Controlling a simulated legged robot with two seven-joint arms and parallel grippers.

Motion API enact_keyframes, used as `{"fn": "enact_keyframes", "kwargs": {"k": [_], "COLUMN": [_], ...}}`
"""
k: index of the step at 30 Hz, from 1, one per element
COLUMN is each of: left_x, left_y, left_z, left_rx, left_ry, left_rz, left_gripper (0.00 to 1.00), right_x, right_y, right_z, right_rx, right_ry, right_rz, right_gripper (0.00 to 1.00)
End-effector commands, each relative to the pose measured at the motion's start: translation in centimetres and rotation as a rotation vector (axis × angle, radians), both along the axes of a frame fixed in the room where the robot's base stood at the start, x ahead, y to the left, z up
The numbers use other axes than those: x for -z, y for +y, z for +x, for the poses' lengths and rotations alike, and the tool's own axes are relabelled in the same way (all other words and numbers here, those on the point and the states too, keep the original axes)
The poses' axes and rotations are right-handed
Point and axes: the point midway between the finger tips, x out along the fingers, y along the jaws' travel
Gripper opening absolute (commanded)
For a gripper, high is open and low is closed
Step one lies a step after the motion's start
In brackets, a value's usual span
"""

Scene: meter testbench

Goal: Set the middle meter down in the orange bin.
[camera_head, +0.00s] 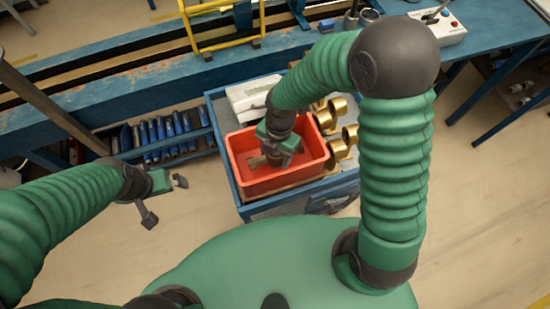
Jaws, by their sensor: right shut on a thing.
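The orange bin (240,186) is a red-orange open tray on a blue cart, in the middle of the view. My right gripper (274,154) reaches down inside the bin from above. It is shut on a meter (256,161), of which only a small brownish part shows. The gripper hides the rest, and I cannot tell whether it touches the bin floor. My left gripper (165,198) is open and empty, left of the cart above the floor, with its fingers spread apart.
Several brass-coloured round parts (338,105) stand on the cart right of the bin. A white device (245,97) lies behind it. A blue bench (120,87) with a yellow frame (221,45) runs along the back. Blue items (160,133) fill a low shelf at left.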

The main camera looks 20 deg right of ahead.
Motion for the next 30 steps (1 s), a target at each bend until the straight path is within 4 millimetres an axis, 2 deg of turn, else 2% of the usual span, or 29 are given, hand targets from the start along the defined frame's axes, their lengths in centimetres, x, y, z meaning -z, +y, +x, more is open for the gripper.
{"fn": "enact_keyframes", "kwargs": {"k": [3,5,14,15,19,30], "left_x": [0.0,0.0,0.1,0.1,0.1,0.0], "left_y": [0.0,0.0,0.0,0.0,0.0,0.0], "left_z": [0.0,0.0,0.0,0.0,0.0,0.0], "left_rx": [0.000,0.000,0.000,0.000,0.000,0.000], "left_ry": [0.000,0.000,0.000,0.000,0.000,0.000], "left_rz": [0.000,0.000,0.000,0.000,0.000,0.000], "left_gripper": [1.00,1.00,1.00,1.00,1.00,1.00], "right_x": [1.9,2.3,2.6,2.6,2.6,2.0], "right_y": [0.1,0.0,0.0,0.0,0.0,0.0], "right_z": [-0.1,-0.1,0.0,-0.1,-0.1,0.1], "right_rx": [-0.002,-0.002,-0.001,0.000,0.000,-0.001], "right_ry": [0.003,0.002,0.001,0.001,0.001,-0.001], "right_rz": [0.000,0.000,0.001,0.000,0.000,0.001], "right_gripper": [0.00,0.00,0.00,0.59,0.76,0.77]}}
